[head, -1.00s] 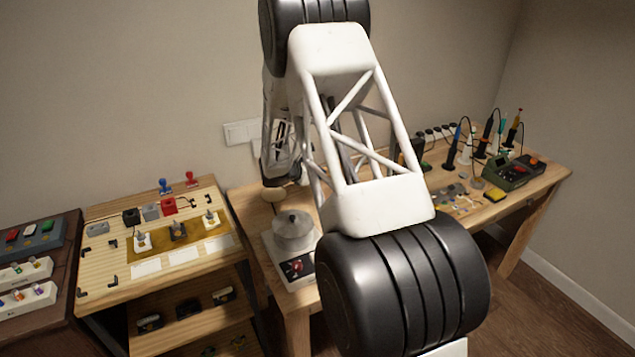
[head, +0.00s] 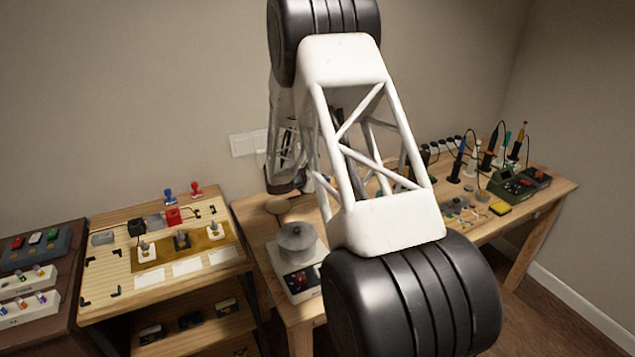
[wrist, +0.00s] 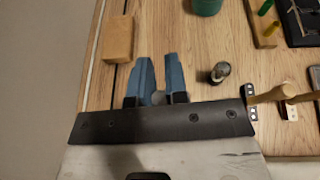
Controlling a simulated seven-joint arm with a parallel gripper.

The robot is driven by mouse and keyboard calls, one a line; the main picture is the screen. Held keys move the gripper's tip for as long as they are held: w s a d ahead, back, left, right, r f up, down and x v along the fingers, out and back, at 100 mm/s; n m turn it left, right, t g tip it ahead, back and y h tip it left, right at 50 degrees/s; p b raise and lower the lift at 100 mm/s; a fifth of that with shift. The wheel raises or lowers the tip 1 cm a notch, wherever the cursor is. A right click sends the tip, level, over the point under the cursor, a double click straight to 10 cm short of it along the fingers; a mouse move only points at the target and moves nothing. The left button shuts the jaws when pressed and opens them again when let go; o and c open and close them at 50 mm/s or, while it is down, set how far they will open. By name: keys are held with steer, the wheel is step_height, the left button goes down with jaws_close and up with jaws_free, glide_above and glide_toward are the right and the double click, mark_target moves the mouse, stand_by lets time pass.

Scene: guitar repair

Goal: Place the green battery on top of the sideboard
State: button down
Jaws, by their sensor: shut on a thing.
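My gripper (wrist: 160,62) shows in the wrist view, its two blue fingers close together above a pale wooden top. A small grey rounded thing (wrist: 158,97) shows between the fingers near their base; no green shows on it. I cannot make out a green battery for sure. A green round thing (wrist: 207,5) is cut off at the top edge of the wrist view. In the head view my arm hides the gripper. A wooden unit with shelves (head: 205,286) and a dark brown cabinet (head: 62,238) stand at the left; I cannot tell which is the sideboard.
A small metallic cylinder (wrist: 219,72) lies right of the fingers, and a tan block (wrist: 118,38) lies left. The workbench (head: 530,205) carries a round grey pot on a base (head: 297,243), several upright tools and a green meter (head: 510,184).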

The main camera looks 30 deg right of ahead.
steer(key=shift+w, duration=0.1)
steer(key=w+a+f+n+t+y, duration=0.1)
steer(key=w+a+n+t+y, duration=0.1)
steer(key=a, duration=0.4)
steer(key=w+a+f+n+t+y, duration=0.2)
steer(key=w+a+n+t+y, duration=0.1)
steer(key=a+n+t, duration=0.2)
steer(key=w+a+f+n+t+y, duration=0.2)
steer(key=w+a+n+t+y, duration=0.1)
steer(key=a, duration=0.6)
steer(key=shift+w+a+f+n+t+y, duration=0.15)
steer(key=shift+n+t, duration=0.2)
steer(key=shift+n, duration=0.35)
steer(key=shift+d+r+n+t+y, duration=0.15)
steer(key=shift+n+t, duration=0.2)
steer(key=shift+n, duration=0.35)
steer(key=shift+a+f+n+y, duration=0.4)
steer(key=shift+a+f, duration=0.05)
steer(key=shift+a, duration=0.4)
steer(key=shift+d, duration=0.1)
